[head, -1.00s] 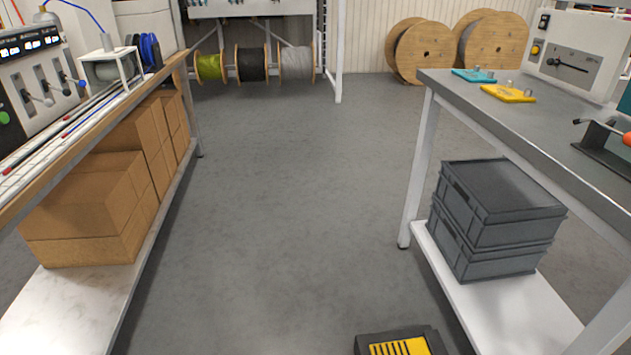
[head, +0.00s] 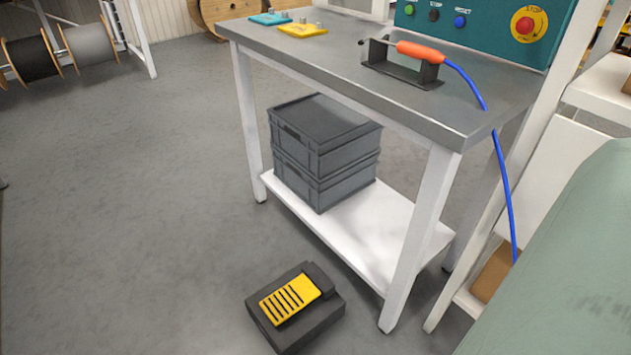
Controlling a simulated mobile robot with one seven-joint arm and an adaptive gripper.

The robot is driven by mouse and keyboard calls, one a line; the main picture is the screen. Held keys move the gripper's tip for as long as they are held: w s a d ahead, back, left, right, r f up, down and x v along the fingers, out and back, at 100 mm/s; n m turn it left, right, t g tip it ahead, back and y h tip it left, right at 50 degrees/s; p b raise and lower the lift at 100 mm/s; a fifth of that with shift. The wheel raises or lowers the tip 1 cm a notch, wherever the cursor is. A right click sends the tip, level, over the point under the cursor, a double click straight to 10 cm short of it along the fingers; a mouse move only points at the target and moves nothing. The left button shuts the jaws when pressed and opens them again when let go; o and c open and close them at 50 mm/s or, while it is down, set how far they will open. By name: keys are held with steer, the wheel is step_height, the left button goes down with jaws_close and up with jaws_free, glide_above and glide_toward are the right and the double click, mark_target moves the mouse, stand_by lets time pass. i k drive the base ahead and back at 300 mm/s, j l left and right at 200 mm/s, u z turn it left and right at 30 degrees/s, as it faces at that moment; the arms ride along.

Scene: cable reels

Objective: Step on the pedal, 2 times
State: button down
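The foot pedal (head: 289,299) lies on the grey floor at the lower middle of the head view. It has a black base and a yellow, slotted tread plate. It sits in front of the grey-topped workbench, left of the bench's near front leg. Nothing covers it or touches its tread. My gripper is not in view. A blurred pale green surface fills the lower right corner; I cannot tell what it is.
The workbench (head: 383,83) has white legs and a low shelf (head: 353,238) with stacked grey crates (head: 325,151). An orange-handled tool (head: 420,52) with a blue cable rests on top. A teal panel (head: 480,20) has a red stop button. Floor (head: 130,200) left of the pedal is clear.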

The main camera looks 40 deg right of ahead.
mark_target(283, 302)
steer(key=z, duration=1.55)
steer(key=i+z, duration=0.2)
steer(key=i+l, duration=0.1)
steer(key=i, duration=0.2)
